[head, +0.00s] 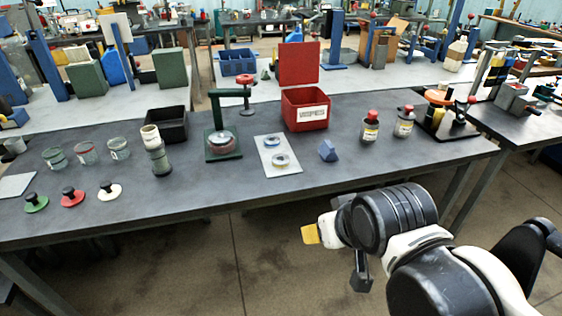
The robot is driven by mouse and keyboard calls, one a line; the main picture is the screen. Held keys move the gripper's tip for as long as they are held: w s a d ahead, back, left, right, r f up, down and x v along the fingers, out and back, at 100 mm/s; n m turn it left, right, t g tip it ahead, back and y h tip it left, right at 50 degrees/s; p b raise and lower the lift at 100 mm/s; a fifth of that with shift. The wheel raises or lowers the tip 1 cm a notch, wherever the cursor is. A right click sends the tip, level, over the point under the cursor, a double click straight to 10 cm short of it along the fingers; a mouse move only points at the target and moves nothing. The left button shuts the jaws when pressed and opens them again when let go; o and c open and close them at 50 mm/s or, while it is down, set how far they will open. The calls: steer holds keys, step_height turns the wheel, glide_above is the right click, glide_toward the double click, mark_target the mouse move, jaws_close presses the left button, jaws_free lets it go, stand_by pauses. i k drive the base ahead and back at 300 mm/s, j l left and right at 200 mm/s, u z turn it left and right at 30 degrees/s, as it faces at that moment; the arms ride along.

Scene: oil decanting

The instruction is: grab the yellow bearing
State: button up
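The farther one is the blue bearing (272,141). My gripper (313,234) is in front of the bench's near edge, lower right of the plate and well apart from the bearings. A yellow tip shows at its end. The rest of it is foreshortened, so its opening cannot be made out.
A blue block (328,151) stands right of the plate, a green press (223,145) left of it. A red box (304,109) with raised lid stands behind. Jars and coloured lidded discs are at left. The bench front near the plate is clear.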

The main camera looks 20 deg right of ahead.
mark_target(279, 160)
steer(key=j+z, duration=0.15)
steer(key=j, duration=0.35)
steer(key=j+z, duration=0.1)
steer(key=j, duration=0.45)
steer(key=k+j+z, duration=0.15)
steer(key=j, duration=0.35)
steer(key=j+z, duration=0.15)
steer(key=j, duration=0.35)
steer(key=k+j+z, duration=0.1)
steer(key=j, duration=0.4)
